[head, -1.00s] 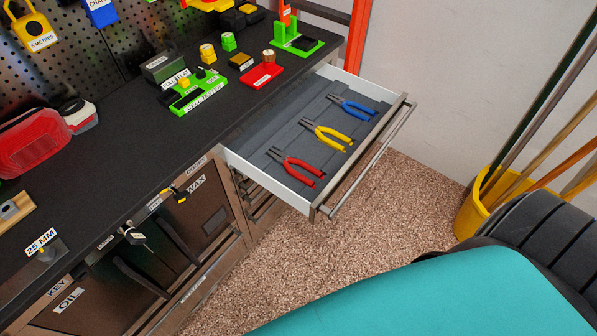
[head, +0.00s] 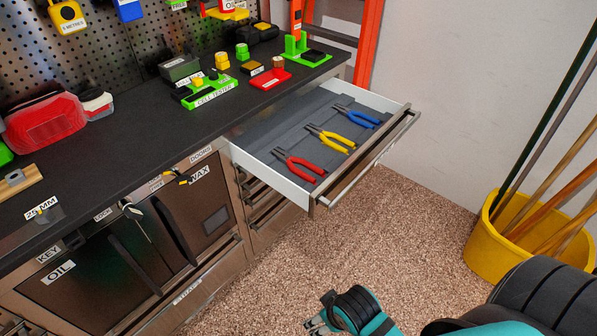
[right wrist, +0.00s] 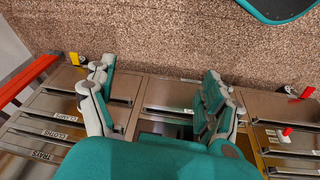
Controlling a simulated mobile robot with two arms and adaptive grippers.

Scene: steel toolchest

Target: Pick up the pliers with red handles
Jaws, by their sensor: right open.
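The pliers with red handles (head: 292,161) lie in the open drawer (head: 265,178), nearest its left side wall in the head view. Their dark jaws point to the upper left and the handles spread toward the drawer front. My right gripper (head: 317,322) is at the bottom edge of the head view, over the floor, below and apart from the drawer. In the right wrist view its fingers (right wrist: 157,90) are wide apart with nothing between them. The red pliers do not show clearly in that view. My left gripper is not in view.
Yellow pliers (head: 329,137) and blue pliers (head: 358,116) lie beside the red ones. The drawer handle (head: 370,160) juts out over the carpet. A yellow bucket (head: 500,250) with several poles stands at right. The dark worktop (head: 150,135) holds labelled items. Carpet before the drawer is clear.

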